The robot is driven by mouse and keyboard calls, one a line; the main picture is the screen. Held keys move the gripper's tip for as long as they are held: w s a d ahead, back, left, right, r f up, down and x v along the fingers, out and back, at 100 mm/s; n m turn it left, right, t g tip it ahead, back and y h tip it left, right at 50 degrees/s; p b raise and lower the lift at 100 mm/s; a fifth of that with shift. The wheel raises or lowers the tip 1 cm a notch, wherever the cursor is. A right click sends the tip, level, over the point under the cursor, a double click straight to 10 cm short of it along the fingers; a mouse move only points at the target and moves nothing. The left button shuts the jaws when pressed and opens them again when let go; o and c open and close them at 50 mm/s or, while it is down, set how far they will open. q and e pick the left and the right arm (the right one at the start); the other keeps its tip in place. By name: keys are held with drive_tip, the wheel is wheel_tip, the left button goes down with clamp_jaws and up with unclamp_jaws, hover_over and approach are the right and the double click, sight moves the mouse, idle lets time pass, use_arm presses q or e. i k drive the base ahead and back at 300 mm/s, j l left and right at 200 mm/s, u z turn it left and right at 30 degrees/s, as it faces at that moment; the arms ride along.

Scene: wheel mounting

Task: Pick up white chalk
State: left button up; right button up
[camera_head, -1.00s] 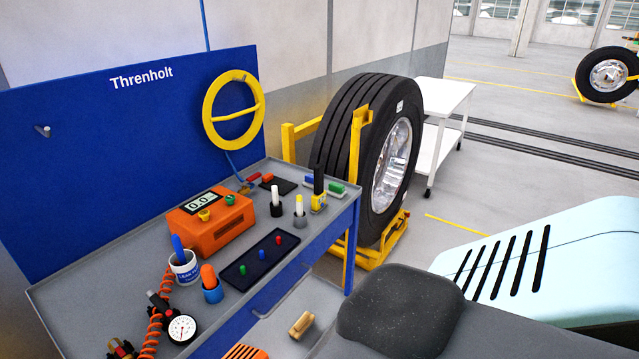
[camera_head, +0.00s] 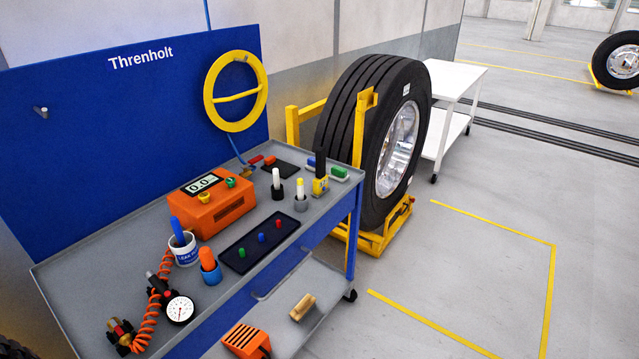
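A white stick that looks like the white chalk (camera_head: 276,178) stands upright in a small black holder (camera_head: 277,193) on the grey workbench top (camera_head: 110,255). Beside it, a pale yellow stick (camera_head: 300,188) stands in a grey holder (camera_head: 300,204). The lower end of each stick is hidden in its holder. Neither of my grippers shows in the head view.
An orange gauge box (camera_head: 218,207), a dark tray (camera_head: 258,246) with colored pegs, and a black-and-yellow tool (camera_head: 320,178) stand around the chalk. A large tire (camera_head: 350,120) stands on a yellow stand behind the bench. Open floor (camera_head: 480,260) lies to the right.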

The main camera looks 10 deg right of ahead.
sight(277, 182)
drive_tip(key=u, duration=0.95)
drive_tip(key=l+u, duration=0.2)
drive_tip(key=u, duration=0.2)
drive_tip(key=l+u, duration=0.45)
drive_tip(key=u, duration=0.3)
drive_tip(key=k+l+u, duration=0.1)
drive_tip(key=l+u, duration=0.25)
drive_tip(key=k+l+u, duration=0.1)
drive_tip(key=l+u, duration=0.25)
drive_tip(key=l, duration=0.15)
drive_tip(key=k+l+u, duration=0.15)
drive_tip(key=l, duration=0.25)
drive_tip(key=k+l+u, duration=0.15)
drive_tip(key=k+l, duration=0.4)
drive_tip(key=l, duration=0.15)
drive_tip(key=k+l, duration=0.4)
drive_tip(key=l, duration=0.25)
